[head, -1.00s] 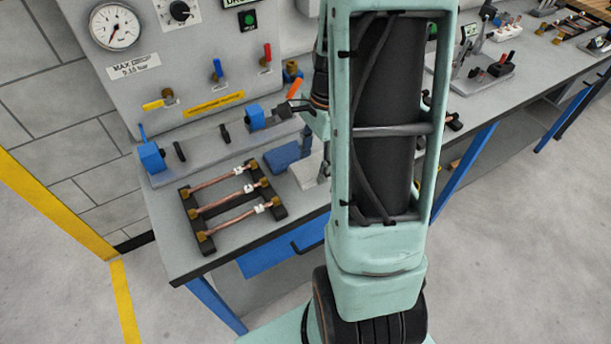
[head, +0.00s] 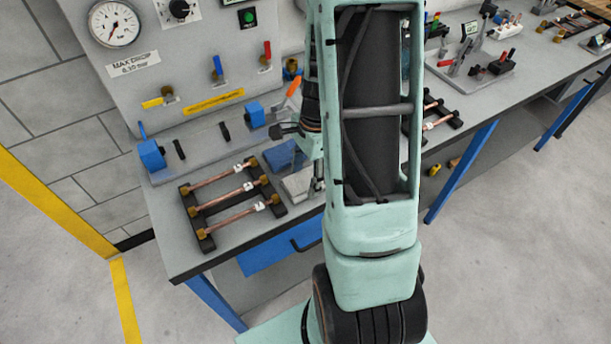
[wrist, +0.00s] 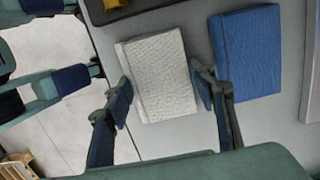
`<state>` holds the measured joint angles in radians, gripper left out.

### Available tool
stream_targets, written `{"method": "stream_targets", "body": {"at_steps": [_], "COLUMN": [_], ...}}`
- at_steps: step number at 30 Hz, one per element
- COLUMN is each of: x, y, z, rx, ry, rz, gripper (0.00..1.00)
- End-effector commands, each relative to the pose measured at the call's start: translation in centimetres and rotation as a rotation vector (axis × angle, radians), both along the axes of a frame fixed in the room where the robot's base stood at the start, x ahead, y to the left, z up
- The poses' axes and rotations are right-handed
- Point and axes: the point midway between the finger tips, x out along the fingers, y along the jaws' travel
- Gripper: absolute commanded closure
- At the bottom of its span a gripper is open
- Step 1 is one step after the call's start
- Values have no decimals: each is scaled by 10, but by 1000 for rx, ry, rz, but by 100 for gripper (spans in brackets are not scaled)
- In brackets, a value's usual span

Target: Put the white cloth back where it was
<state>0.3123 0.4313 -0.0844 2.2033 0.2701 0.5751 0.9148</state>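The white cloth (head: 299,184) lies folded flat near the front edge of the bench, partly hidden by my arm in the head view. In the wrist view the white cloth (wrist: 160,75) lies between my two fingers. My gripper (wrist: 162,88) is open, with one finger beside each long side of the cloth's near part. I cannot tell whether either finger touches it. A folded blue cloth (wrist: 247,52) lies just right of it, near the right finger; it also shows in the head view (head: 281,156), behind the white cloth.
A dark rack with several copper tubes (head: 232,202) sits left of the cloths. Behind stand a blue-ended fixture (head: 151,154) and a gauge panel (head: 185,70) with valve handles. Other tools (head: 487,63) lie along the bench to the right. Bare bench top shows around the cloths.

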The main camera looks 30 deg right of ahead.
Motion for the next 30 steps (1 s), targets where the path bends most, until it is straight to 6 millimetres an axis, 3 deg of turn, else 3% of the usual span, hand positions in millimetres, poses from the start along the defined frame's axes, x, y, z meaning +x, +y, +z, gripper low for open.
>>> {"method": "stream_targets", "body": {"at_steps": [4, 16, 30], "x": [0, 1, 1], "y": [0, -1, -12], "z": [0, 10, 100], "rx": [0, -1, -2], "ry": [0, -3, -4], "rz": [0, 1, 2], "gripper": [33, 33, 33]}}
